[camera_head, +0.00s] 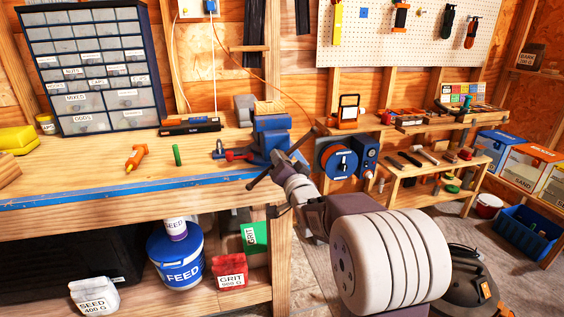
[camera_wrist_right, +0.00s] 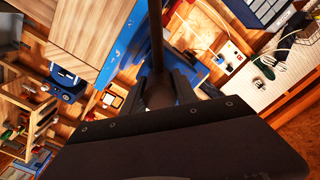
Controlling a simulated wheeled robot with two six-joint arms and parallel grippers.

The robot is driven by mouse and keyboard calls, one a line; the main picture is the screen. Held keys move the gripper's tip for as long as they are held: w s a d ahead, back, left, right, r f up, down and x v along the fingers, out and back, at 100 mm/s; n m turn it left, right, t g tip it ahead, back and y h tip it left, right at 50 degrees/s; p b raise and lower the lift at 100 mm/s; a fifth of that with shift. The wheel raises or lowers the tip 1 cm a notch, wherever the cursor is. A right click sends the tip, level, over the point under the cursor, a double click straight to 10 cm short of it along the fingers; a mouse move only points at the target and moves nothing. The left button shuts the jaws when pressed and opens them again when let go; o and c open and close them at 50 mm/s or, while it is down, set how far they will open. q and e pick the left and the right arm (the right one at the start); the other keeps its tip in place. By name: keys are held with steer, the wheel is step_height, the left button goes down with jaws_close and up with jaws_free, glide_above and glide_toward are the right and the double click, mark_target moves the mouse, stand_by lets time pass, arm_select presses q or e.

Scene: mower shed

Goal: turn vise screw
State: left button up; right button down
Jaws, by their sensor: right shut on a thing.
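The blue vise (camera_head: 270,142) stands at the right end of the workbench, with wooden pads at its jaws. My right gripper (camera_head: 284,166) is at the front of the vise and is shut on its screw handle, a dark bar (camera_head: 259,179) that slants down to the left. In the right wrist view the dark bar (camera_wrist_right: 155,35) runs from the top edge down between the fingers of the right gripper (camera_wrist_right: 163,88). The fingers and palm hide the screw's end. My left gripper is not in view.
The workbench (camera_head: 90,180) has a blue front edge. An orange tool (camera_head: 135,157), a green cylinder (camera_head: 177,155) and a red-handled tool (camera_head: 235,155) lie left of the vise. A blue FEED bucket (camera_head: 177,262) stands below. An orange-and-blue reel (camera_head: 340,161) hangs just right of the vise.

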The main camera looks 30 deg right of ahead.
steer(key=m, duration=0.6)
steer(key=shift+d+f, duration=0.1)
steer(key=m+p, duration=0.1)
steer(key=m, duration=0.6)
steer(key=shift+s+f, duration=0.1)
steer(key=shift+f, duration=0.05)
stand_by(1.1)
steer(key=c, duration=1.2)
jaws_free()
steer(key=shift+o, duration=1.2)
steer(key=shift+s, duration=0.15)
